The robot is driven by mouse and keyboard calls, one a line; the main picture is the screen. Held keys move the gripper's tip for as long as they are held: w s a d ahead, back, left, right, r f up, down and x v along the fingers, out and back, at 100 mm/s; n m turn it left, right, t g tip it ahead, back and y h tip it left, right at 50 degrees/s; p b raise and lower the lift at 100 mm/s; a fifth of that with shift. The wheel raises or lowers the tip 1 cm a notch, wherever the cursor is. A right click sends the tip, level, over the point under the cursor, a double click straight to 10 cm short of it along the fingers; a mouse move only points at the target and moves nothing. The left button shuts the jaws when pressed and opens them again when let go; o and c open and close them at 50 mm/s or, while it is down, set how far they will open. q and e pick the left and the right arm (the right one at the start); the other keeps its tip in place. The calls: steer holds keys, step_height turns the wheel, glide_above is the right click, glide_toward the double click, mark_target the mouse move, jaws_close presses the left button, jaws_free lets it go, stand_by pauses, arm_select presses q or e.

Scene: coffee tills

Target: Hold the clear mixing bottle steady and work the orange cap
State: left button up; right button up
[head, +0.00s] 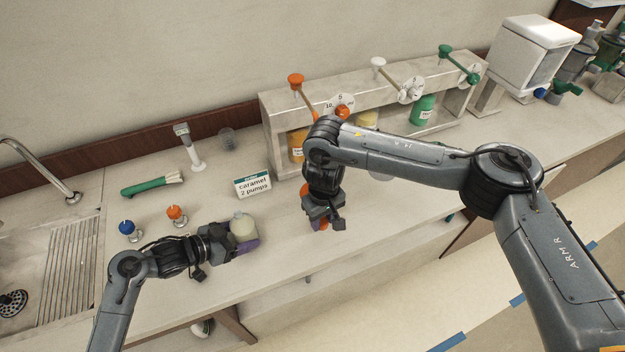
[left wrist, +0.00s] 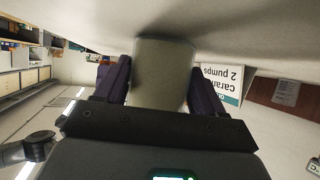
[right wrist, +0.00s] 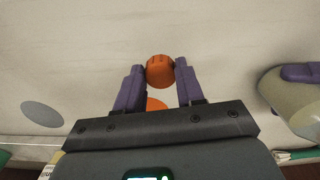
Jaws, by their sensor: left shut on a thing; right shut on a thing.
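The clear mixing bottle (head: 243,228) looks pale and cloudy and stands on the counter at centre left. My left gripper (head: 246,240) is shut around its side; in the left wrist view the bottle (left wrist: 160,75) fills the space between the purple fingers. My right gripper (head: 318,222) is to the right of the bottle, apart from it. It is shut on the orange cap (right wrist: 160,71), which shows between its fingertips in the right wrist view. There the bottle (right wrist: 290,100) is off to the right. The bottle's mouth is not clear to see.
A caramel "2 pumps" card (head: 253,186) stands behind the bottle. Blue (head: 127,228) and orange (head: 175,213) knobbed tools and a green-handled brush (head: 150,185) are to the left, near the sink (head: 60,265). The pump rack (head: 275,120) stands behind. Bare counter lies between the grippers.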

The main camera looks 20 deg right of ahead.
steer(key=w+a+r+n, duration=0.3)
steer(key=a+r+n, duration=0.2)
steer(key=a+n, duration=0.65)
step_height(320, 180, up, 10)
steer(key=n, duration=1.5)
glide_above(238, 212)
steer(key=shift+d+f, duration=0.1)
steer(key=shift+d, duration=0.3)
steer(key=shift+a+r+n, duration=0.4)
steer(key=shift+r+n, duration=0.2)
steer(key=shift+n, duration=0.05)
steer(key=shift+f, duration=2.3)
steer(key=shift+f, duration=0.2)
